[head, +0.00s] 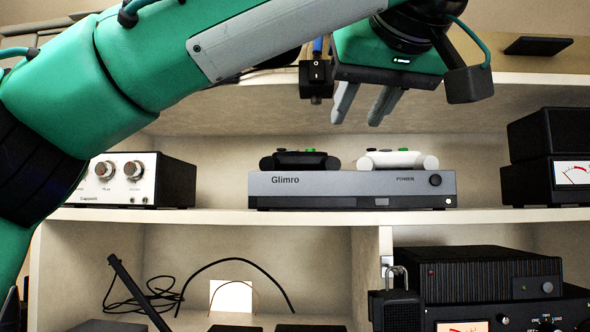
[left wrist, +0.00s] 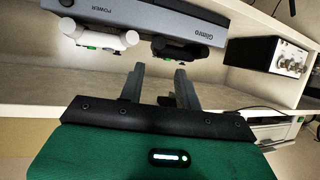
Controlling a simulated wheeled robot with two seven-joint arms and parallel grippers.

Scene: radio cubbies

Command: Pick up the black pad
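The black pad (head: 300,160) is a game controller lying on top of the grey Glimro console (head: 330,190), toward its left. It also shows in the left wrist view (left wrist: 180,51), where the scene appears turned over. A white pad (head: 397,160) lies to its right on the same console. My left gripper (head: 357,120) is above the console and in front of the shelf, a little right of the black pad in the head view. Its two fingers are apart, with nothing held between them. My right gripper is in neither view.
The shelf board (head: 225,216) bears a silver-fronted amplifier (head: 125,180) at left and black meter units (head: 555,155) at right. An upper shelf edge (head: 530,80) runs close behind my left gripper. Cables and black equipment (head: 485,275) fill the cubbies below.

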